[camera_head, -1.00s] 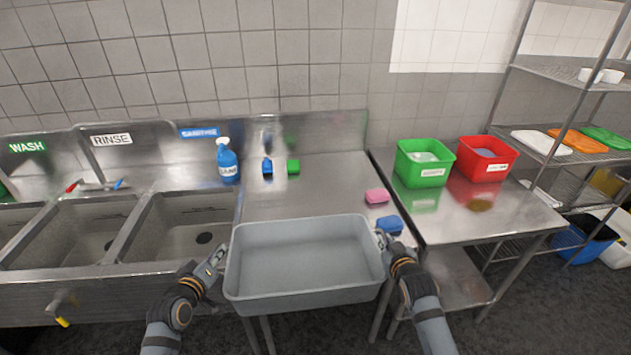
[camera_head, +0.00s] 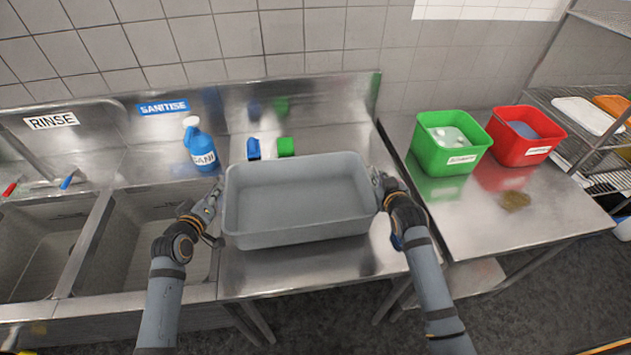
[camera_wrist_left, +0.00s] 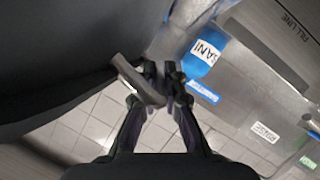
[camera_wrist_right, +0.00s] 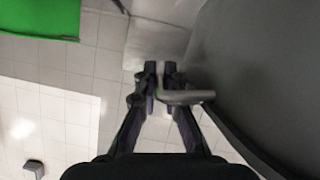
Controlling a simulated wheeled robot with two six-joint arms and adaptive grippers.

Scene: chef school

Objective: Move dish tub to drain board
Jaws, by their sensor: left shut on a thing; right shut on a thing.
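The grey dish tub (camera_head: 300,232) is empty and upright, over the steel drain board (camera_head: 300,275) right of the sinks. I cannot tell whether its base touches the board. My left gripper (camera_head: 215,200) is shut on the tub's left side; the left wrist view shows its fingers (camera_wrist_left: 160,85) closed at a grey handle (camera_wrist_left: 138,82). My right gripper (camera_head: 380,185) is shut on the tub's right side; the right wrist view shows its fingers (camera_wrist_right: 162,80) closed at a handle (camera_wrist_right: 187,97). The tub hides the middle of the board.
A blue sanitiser bottle (camera_head: 202,150) stands left of the tub. A blue item (camera_head: 253,148) and a green block (camera_head: 285,147) lie just behind it. A green bin (camera_head: 450,155) and a red bin (camera_head: 525,145) stand on the right table. Sink basins (camera_head: 150,235) are at left.

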